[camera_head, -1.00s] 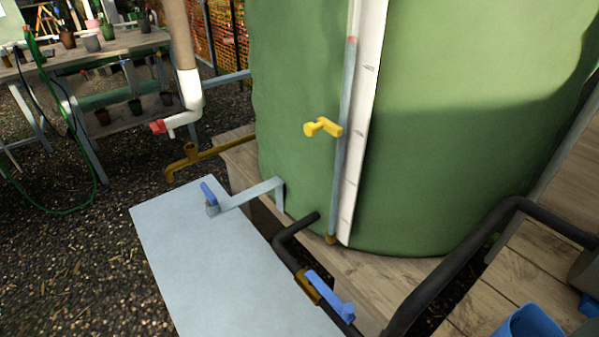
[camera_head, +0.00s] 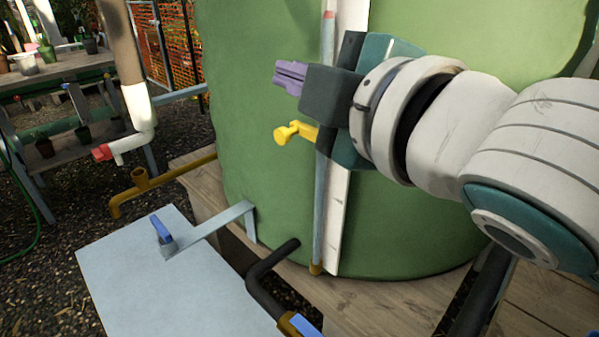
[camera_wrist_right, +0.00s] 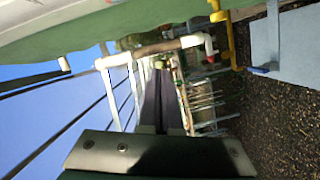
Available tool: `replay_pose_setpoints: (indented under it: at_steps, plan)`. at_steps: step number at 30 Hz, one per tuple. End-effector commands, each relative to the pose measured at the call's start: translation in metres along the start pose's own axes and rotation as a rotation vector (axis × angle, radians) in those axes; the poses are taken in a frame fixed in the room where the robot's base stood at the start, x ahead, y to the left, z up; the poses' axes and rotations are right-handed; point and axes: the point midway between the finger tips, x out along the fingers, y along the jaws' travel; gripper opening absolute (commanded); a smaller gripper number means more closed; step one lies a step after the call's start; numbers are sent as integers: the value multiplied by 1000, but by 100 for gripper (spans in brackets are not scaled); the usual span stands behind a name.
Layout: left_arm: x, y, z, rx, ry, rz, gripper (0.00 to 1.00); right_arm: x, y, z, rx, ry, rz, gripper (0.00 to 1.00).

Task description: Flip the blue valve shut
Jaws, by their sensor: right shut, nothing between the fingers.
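Two blue handles show in the head view. One blue handle (camera_head: 161,229) stands upright on a grey bracket at the grey panel's far edge. The other blue handle (camera_head: 304,326) sits on a brass valve body (camera_head: 287,321) on the black pipe, partly cut off by the bottom edge. My right gripper (camera_head: 277,74) is shut and empty, in front of the green tank and pointing left, well above and apart from both handles. Its shut fingers also show in the right wrist view (camera_wrist_right: 161,72). My left gripper is not in view.
The green tank (camera_head: 250,130) fills the centre. A yellow handle (camera_head: 287,132) juts out just below my right gripper. A brass spout (camera_head: 150,185), a white pipe with a red handle (camera_head: 102,152) and a grey panel (camera_head: 170,295) lie to the left.

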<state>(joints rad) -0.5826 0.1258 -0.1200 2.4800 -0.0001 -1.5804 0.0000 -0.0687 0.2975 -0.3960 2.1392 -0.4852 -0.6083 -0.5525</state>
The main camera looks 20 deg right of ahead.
Motion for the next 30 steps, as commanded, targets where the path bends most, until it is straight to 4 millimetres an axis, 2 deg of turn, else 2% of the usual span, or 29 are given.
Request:
replay_pose_setpoints:
  at_steps: [1, 4, 7, 10, 13, 15, 17, 18, 20, 21, 23, 24, 27, 30]
  plan:
    - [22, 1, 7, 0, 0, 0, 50, 12, -1, -16, -153, 100, 93, 0]
    - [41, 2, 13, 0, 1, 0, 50, 20, 8, -60, -475, 298, 281, 0]
    - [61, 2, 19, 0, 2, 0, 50, 16, -2, -102, -807, 489, 465, 0]
    - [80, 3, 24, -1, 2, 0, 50, 5, -31, -132, -1141, 681, 642, 0]
    - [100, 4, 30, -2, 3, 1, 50, -7, -75, -144, -1470, 880, 803, 0]
    - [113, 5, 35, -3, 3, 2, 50, -13, -111, -138, -1695, 1029, 902, 0]
    - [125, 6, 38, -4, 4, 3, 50, -17, -144, -124, -1877, 1170, 974, 0]
    - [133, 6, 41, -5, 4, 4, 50, -19, -164, -110, -1990, 1270, 1015, 0]
    - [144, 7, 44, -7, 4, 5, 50, -19, -193, -81, -2150, 1433, 1060, 0]
    - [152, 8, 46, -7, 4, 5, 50, -19, -209, -57, -2244, 1551, 1078, 0]
    - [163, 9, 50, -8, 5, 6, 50, -19, -228, -19, -2360, 1740, 1088, 0]
    - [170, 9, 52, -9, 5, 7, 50, -19, -236, 8, 2269, -1753, -1014, 0]
    - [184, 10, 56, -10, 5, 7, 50, -22, -243, 72, 2024, -1771, -833, 0]
    - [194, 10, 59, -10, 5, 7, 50, -28, -238, 121, 1839, -1806, -702, 0]
